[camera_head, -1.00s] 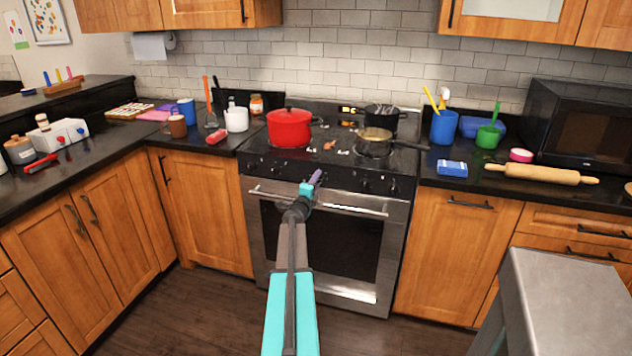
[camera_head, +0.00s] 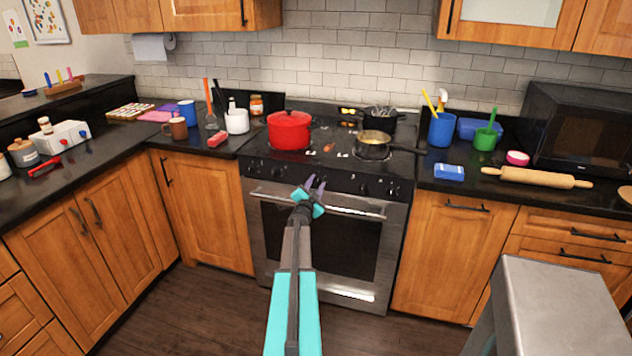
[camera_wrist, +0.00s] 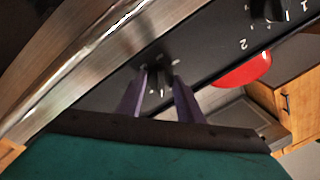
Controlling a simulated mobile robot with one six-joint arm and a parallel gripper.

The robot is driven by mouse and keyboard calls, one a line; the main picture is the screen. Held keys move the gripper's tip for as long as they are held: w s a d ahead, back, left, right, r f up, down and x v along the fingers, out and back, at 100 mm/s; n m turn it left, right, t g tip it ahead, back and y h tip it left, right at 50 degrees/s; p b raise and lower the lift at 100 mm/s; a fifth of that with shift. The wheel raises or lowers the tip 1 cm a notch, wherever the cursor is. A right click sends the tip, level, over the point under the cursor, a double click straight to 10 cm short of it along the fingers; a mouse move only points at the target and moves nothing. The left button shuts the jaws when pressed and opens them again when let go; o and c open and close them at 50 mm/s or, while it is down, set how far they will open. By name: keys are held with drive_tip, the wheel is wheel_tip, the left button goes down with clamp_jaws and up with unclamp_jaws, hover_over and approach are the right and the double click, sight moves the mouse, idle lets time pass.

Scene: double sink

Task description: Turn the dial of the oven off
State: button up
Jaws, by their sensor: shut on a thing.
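The oven (camera_head: 325,240) has a steel door with a long handle (camera_head: 330,204) and a black control panel above it with several dark dials, one of them a right-hand dial (camera_head: 363,189). My gripper (camera_head: 315,184) is at the panel, just above the door handle. In the wrist view my gripper (camera_wrist: 160,92) has its two purple fingers on either side of a dark dial (camera_wrist: 158,82) and is shut on it. Another dial (camera_wrist: 270,12), with printed numbers around it, is at the upper right. The held dial is hidden by my gripper in the head view.
On the stove top are a red pot (camera_head: 289,131), a pan (camera_head: 372,146) with its handle to the right, and a dark pot (camera_head: 380,114) behind. A grey surface (camera_head: 560,310) stands at the lower right. The floor before the oven is clear.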

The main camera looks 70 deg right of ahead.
drive_tip(key=n+p, duration=0.3)
drive_tip(key=n, duration=0.2)
drive_tip(key=shift+r, duration=0.15)
drive_tip(key=shift+n+p, duration=0.65)
drive_tip(key=shift+n, duration=0.05)
drive_tip(key=o, duration=1.1)
drive_tip(key=shift+c, duration=0.2)
drive_tip(key=shift+a, duration=0.15)
drive_tip(key=s+a+b, duration=0.1)
drive_tip(key=a+b, duration=0.2)
drive_tip(key=a, duration=1)
drive_tip(key=shift+s+a+f, duration=0.2)
drive_tip(key=shift+s+f, duration=0.1)
drive_tip(key=shift+s, duration=0.05)
